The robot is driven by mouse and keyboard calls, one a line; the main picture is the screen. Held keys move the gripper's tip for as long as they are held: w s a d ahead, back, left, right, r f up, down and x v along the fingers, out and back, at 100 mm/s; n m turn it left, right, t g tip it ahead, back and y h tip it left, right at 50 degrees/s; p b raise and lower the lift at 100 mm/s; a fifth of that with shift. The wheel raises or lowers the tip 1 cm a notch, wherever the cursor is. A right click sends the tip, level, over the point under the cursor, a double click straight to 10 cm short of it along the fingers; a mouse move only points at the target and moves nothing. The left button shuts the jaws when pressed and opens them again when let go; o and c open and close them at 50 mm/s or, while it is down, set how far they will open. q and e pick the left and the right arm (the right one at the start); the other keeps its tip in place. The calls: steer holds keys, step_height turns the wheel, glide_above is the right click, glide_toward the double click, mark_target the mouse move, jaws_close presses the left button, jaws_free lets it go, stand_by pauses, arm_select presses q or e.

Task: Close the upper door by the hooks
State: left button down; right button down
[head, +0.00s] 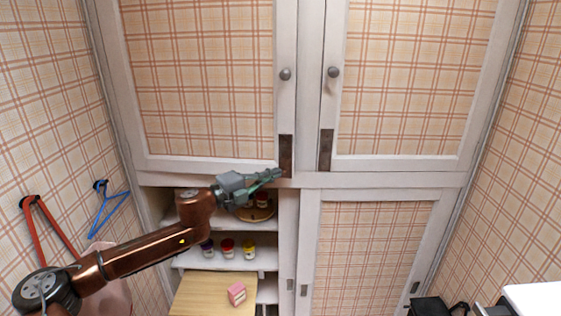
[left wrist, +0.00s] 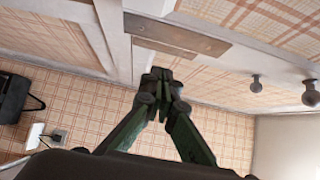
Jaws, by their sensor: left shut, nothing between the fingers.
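The upper left cupboard door (head: 200,165), on the side of the wall hooks, has plaid panels in a white frame, a round knob (head: 285,74) and a brown plate (head: 286,155). It looks shut or nearly shut; I cannot tell if a small gap is left. My left gripper (head: 272,175) is shut and empty, just below the door's lower right corner. In the left wrist view its fingertips (left wrist: 161,84) are close to the brown plates (left wrist: 178,36); contact is unclear. The hooks (head: 28,201) (head: 100,185) are on the left wall. My right gripper is not in view.
The upper right door (head: 400,164) looks shut. Below left, open shelves (head: 225,262) hold several small cups. A pink cake slice (head: 236,293) lies on a wooden board (head: 205,295). Red (head: 55,228) and blue (head: 108,212) hangers hang at left.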

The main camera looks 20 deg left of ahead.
mark_target(292, 161)
arm_select(q)
steer(key=w+p, duration=0.1)
steer(key=w, duration=0.1)
steer(key=w+d, duration=0.1)
steer(key=w, duration=0.2)
steer(key=shift+w+d+r+p, duration=0.15)
steer(key=shift+w+d+p, duration=0.05)
steer(key=shift+p, duration=0.2)
steer(key=shift+w+a, duration=0.15)
steer(key=shift+w, duration=0.5)
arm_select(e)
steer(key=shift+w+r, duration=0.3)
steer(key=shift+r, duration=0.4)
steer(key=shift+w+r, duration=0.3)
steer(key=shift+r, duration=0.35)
